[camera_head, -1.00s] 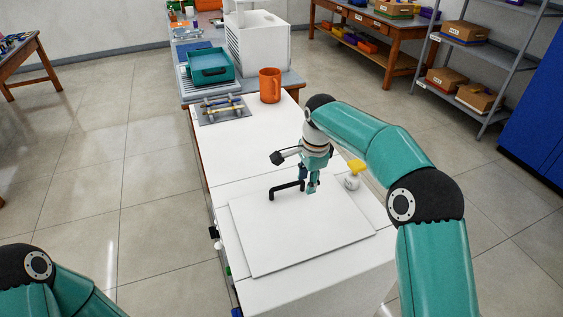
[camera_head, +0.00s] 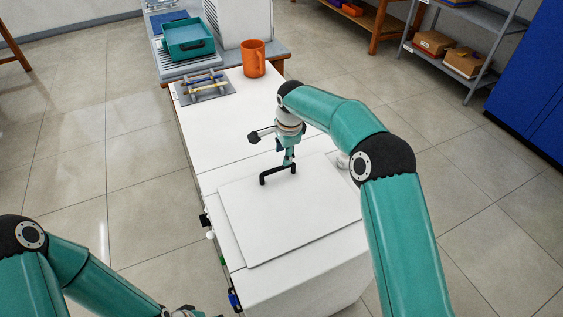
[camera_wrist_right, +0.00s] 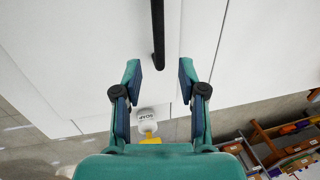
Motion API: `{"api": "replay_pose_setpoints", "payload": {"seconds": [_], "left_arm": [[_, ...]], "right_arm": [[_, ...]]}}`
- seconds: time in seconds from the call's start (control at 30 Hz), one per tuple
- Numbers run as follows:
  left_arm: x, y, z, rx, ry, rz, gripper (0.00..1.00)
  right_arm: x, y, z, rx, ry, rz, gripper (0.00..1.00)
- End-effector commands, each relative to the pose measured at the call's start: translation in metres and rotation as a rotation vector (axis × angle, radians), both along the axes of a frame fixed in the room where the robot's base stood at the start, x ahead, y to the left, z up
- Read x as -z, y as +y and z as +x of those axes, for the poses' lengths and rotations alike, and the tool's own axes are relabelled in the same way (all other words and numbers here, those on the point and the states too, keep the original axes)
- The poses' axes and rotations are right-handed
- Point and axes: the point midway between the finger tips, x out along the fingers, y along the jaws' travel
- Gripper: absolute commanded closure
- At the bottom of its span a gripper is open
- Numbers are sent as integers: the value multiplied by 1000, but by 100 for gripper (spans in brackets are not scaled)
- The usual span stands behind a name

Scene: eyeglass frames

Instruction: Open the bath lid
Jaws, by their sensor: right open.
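The bath lid (camera_head: 290,215) is a flat white panel on the white bench. A black bar handle (camera_head: 278,173) stands up near its far edge. My right gripper (camera_head: 288,160) is over the handle's right end, pointing down. In the right wrist view, the handle (camera_wrist_right: 158,35) runs from the top edge to between the fingertips of my right gripper (camera_wrist_right: 160,68). The fingers are spread, with gaps on both sides of the bar. The lid lies flat. My left arm shows at the lower left of the head view, but its fingers are out of frame.
A white soap bottle (camera_wrist_right: 147,118) with a yellow top stands beside the lid, mostly hidden by my right arm in the head view.

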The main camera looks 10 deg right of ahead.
Motion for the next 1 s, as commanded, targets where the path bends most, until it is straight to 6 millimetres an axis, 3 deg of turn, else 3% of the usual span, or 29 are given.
{"api": "replay_pose_setpoints", "payload": {"seconds": [0.1,0.33,0.77,1.0], "left_arm": [[-8,0,0,0,0,0,31],[-15,0,0,0,0,0,31],[-16,0,0,0,0,0,31],[-16,0,0,0,0,0,31]], "right_arm": [[23,1,4,0,4,0,59],[54,2,10,1,2,1,59],[64,2,12,2,-1,1,59],[64,2,12,2,0,0,97]]}}
